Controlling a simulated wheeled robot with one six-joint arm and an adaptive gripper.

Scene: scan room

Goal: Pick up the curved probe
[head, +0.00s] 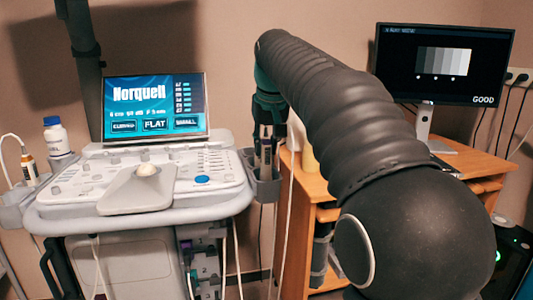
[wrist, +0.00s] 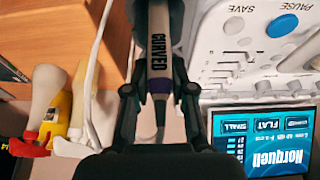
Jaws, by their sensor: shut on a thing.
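The curved probe (wrist: 158,55) is grey-white with the word CURVED along its body and a purple band near its cable end. My gripper (wrist: 158,95) has a finger on each side of it and is shut on it. In the head view my gripper (head: 268,125) points down over the grey holder (head: 263,187) at the right side of the ultrasound cart. The probe (head: 266,150) shows between the fingers, in or just above this holder. Its lower end is hidden there, so I cannot tell whether it is clear of the holder.
The cart's control panel (head: 150,180) and screen (head: 155,106) are left of my gripper. A blue-capped bottle (head: 54,138) and another probe (head: 28,166) are at its far left. A wooden desk (head: 310,185) with a monitor (head: 443,65) stands right. Cables hang near the holder.

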